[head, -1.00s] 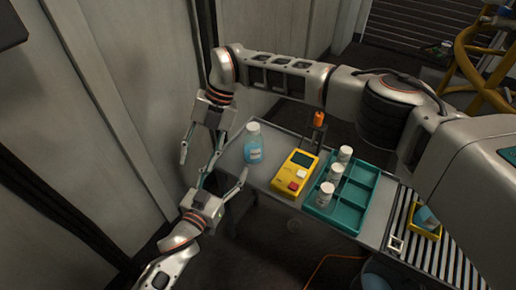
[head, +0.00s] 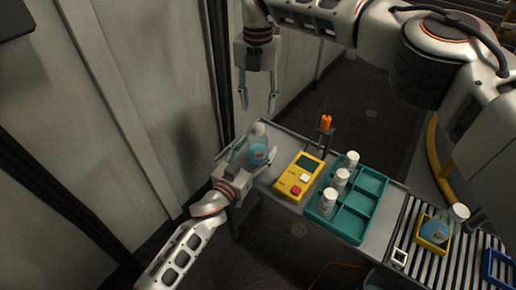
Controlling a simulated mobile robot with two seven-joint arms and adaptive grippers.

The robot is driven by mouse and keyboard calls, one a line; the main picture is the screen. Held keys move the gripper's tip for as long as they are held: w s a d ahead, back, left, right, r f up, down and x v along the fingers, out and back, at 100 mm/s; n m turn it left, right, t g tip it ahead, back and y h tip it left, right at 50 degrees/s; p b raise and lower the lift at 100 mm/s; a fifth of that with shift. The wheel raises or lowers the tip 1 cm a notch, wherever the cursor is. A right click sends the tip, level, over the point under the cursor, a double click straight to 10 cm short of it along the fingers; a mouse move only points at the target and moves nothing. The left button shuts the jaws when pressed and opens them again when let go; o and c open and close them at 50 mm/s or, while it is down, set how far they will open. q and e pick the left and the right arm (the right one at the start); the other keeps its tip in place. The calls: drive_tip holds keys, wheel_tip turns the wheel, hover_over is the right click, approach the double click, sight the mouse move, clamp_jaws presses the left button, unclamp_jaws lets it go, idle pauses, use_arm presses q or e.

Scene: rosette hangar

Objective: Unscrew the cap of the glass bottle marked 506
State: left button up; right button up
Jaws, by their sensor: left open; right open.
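A glass bottle (head: 259,154) with blue contents and a white cap (head: 258,129) stands upright at the left end of the bench; its marking is too small to read. My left gripper (head: 256,150) is open, with one finger on each side of the bottle; I cannot tell whether they touch it. My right gripper (head: 258,103) is open and empty, pointing down above and behind the bottle. A second bottle (head: 434,231) with blue contents is at the far right in a yellow tray (head: 430,246); its marking is also unreadable.
A yellow device (head: 298,178) with a red button lies right of the bottle. A teal divided tray (head: 350,222) holds white-capped jars (head: 341,178). An orange-topped stand (head: 326,122) is at the back edge. A roller conveyor (head: 408,225) is at the right. A wall panel rises at left.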

use_arm(q)
drive_tip(key=shift+w+d, duration=0.3)
drive_tip(key=shift+w, duration=0.2)
drive_tip(key=c, duration=1.6)
drive_tip(key=o, duration=1.5)
drive_tip(key=shift+o, duration=0.2)
drive_tip(key=shift+s+a, duration=0.1)
